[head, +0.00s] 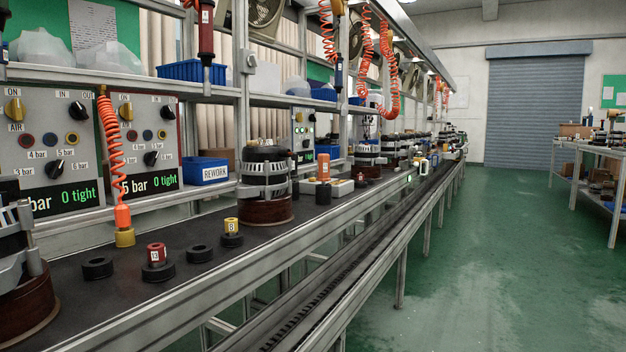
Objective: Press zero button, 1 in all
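Two grey control panels stand at the left behind the bench. The second panel (170,113) has a similar row (147,135) and a display (148,184) reading "5 bar 0 tight". I cannot make out a label reading zero on any button. A smaller panel (303,135) with green lights stands farther along. Neither gripper shows.
An orange coiled hose (112,150) hangs before the nearer panel, its end fitting (124,237) low over the bench. Alternators on brown bases (265,208) and black rings (97,267) stand on the bench (130,305). A blue REWORK bin (206,170) sits behind. The green floor (510,260) at right is clear.

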